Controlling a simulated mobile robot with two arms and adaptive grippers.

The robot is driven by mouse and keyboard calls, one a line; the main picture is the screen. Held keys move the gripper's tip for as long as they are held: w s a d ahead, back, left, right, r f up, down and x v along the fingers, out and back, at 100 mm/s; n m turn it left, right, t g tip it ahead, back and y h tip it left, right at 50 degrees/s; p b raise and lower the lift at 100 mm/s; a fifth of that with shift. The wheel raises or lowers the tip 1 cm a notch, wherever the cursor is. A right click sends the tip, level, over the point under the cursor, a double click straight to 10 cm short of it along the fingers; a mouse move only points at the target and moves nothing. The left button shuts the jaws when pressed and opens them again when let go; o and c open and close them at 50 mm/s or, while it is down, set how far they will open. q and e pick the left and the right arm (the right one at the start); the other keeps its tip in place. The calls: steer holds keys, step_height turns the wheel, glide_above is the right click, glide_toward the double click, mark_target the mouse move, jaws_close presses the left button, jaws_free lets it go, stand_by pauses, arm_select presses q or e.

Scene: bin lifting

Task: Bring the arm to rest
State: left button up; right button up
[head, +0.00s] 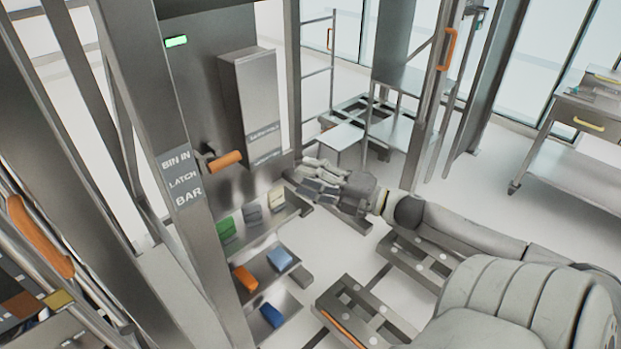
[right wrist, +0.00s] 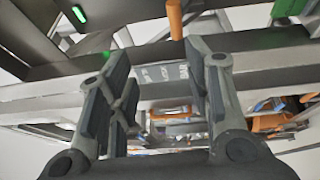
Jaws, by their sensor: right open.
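My right arm comes in from the lower right of the head view. Its gripper (head: 318,179) is stretched out to the left, above the floor and near the lower front of the grey machine frame. In the right wrist view the two fingers of this gripper (right wrist: 158,95) stand well apart with nothing between them. Behind them are a grey beam with lettering and blurred shelving. My left gripper does not show in either view.
A post (head: 185,185) reads BIN IN, LATCH, BAR, with an orange handle (head: 225,160) beside it. Low shelves hold coloured blocks, such as a green one (head: 226,228) and an orange one (head: 245,278). A steel table (head: 575,165) stands at the right, with open floor before it.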

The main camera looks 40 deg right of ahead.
stand_by(0.3)
steer(key=s+d+f+m+h, duration=0.1)
steer(key=d+f+m+h, duration=0.15)
steer(key=f, duration=0.45)
steer(key=s+d+f+m+g+h+b, duration=0.1)
steer(key=d+f+m+h, duration=0.1)
steer(key=d+f+m, duration=0.3)
steer(key=s+d+f+m+h, duration=0.1)
steer(key=d+f+h, duration=0.15)
steer(key=f, duration=0.55)
steer(key=s+f+m+g+h+b, duration=0.1)
steer(key=s+f+m+g, duration=0.15)
steer(key=f, duration=0.65)
steer(key=s+f+m+g+h, duration=0.1)
steer(key=s+f+m, duration=0.25)
steer(key=f, duration=0.55)
steer(key=s+a+f+m+g+b, duration=0.1)
steer(key=s+a+f+m+g, duration=0.15)
steer(key=s+a+f, duration=0.4)
steer(key=s+a+f+m+g+b, duration=0.1)
steer(key=s+a+f+g, duration=0.2)
steer(key=s+f, duration=0.7)
steer(key=s+a+f+m+g+y, duration=0.1)
steer(key=s+a+f+g, duration=0.4)
steer(key=s+a+f, duration=0.8)
steer(key=s+a+m, duration=0.1)
steer(key=a, duration=0.2)
steer(key=shift+s+a+m+g+b, duration=0.3)
steer(key=shift+a+m+g+b, duration=0.1)
steer(key=shift+f, duration=0.1)
